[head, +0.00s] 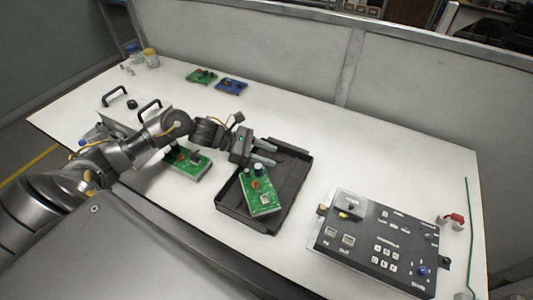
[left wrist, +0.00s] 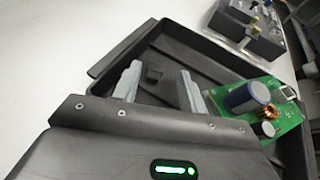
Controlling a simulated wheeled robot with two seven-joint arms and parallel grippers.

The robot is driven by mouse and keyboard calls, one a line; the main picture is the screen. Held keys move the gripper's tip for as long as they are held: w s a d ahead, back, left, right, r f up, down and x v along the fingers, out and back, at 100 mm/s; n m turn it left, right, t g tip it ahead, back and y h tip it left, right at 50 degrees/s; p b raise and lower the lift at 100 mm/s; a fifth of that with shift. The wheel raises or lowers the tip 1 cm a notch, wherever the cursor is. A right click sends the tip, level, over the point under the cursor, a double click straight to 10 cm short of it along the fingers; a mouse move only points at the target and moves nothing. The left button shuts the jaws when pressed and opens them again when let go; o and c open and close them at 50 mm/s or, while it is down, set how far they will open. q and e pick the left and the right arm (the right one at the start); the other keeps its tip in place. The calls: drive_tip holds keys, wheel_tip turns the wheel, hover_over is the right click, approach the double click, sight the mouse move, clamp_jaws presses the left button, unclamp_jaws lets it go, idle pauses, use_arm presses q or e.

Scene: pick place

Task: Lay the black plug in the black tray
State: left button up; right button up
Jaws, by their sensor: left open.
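The black tray (head: 291,176) stands mid-table, and its floor and walls also show in the left wrist view (left wrist: 222,57). My left gripper (head: 265,154) is over the tray's far part, its fingers apart. In the left wrist view the open fingers (left wrist: 160,88) point down into the tray. I cannot make out the plug in the head view. My right gripper is not in view.
A green circuit board (head: 262,198) lies in the near part of the tray. Another green board (head: 187,162) is left of the tray. A dark control box (head: 376,241) stands to the right. Two boards (head: 231,86) lie at the back. The table right of the tray's far end is clear.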

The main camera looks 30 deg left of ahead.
use_arm(q)
drive_tip(key=shift+r+p, duration=0.35)
drive_tip(key=shift+p, duration=0.15)
drive_tip(key=v, duration=0.1)
drive_tip(key=b+v, duration=0.1)
drive_tip(key=v, duration=0.3)
drive_tip(key=shift+a+f+b, duration=0.15)
drive_tip(key=shift+f+b, duration=0.25)
drive_tip(key=shift+f, duration=0.05)
drive_tip(key=b+v, duration=0.1)
drive_tip(key=v, duration=0.5)
drive_tip(key=shift+s+a+r, duration=0.25)
drive_tip(key=shift+a+r, duration=0.05)
drive_tip(key=shift+r, duration=0.05)
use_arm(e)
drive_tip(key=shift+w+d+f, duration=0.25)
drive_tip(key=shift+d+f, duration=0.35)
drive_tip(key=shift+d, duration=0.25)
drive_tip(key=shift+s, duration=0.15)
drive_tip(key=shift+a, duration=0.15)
